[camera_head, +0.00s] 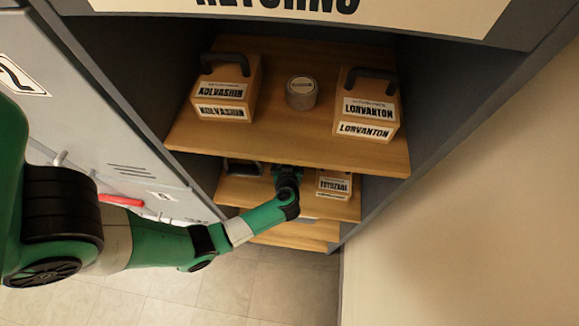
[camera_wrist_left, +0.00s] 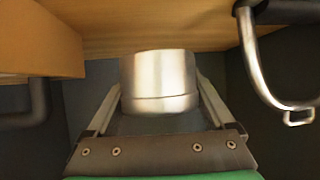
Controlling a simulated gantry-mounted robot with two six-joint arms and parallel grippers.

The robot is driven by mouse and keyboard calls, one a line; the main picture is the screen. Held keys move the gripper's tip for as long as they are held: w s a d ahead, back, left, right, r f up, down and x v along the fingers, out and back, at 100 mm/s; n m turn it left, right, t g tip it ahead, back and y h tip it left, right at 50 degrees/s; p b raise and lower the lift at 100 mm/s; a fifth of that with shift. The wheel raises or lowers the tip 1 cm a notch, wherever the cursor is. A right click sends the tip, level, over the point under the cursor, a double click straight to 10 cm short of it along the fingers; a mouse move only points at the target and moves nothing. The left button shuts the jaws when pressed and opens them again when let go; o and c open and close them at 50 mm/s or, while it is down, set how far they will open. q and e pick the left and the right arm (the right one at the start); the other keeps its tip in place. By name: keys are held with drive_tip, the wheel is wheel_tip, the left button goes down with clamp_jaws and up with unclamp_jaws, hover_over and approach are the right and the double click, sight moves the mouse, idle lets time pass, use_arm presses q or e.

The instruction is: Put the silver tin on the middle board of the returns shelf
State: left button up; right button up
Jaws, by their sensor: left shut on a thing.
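The silver tin (camera_wrist_left: 160,82) is between the two fingers of my left gripper (camera_wrist_left: 158,100) in the left wrist view, and the gripper is shut on it. In the head view my left gripper (camera_head: 287,174) reaches in at the middle board (camera_head: 290,198) of the returns shelf, below the top board. The held tin is hidden there. A wooden board (camera_wrist_left: 150,22) runs behind the tin in the wrist view; I cannot tell whether the tin touches it. My right gripper is not in view.
A grey tin (camera_head: 301,94) stands on the top board (camera_head: 285,140) between two handled boxes, KOLVASHIN (camera_head: 224,92) and LORVANTON (camera_head: 366,110). A box (camera_head: 334,184) is right of my gripper on the middle board, and a dark object (camera_head: 242,168) is left. A metal handle (camera_wrist_left: 255,65) is close in the wrist view.

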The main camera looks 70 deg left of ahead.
use_arm(q)
wheel_tip(320, 180, down, 6)
drive_tip(key=shift+r+b, duration=0.1)
drive_tip(key=shift+b, duration=1.15)
drive_tip(key=shift+r, duration=0.15)
drive_tip(key=o, duration=1.3)
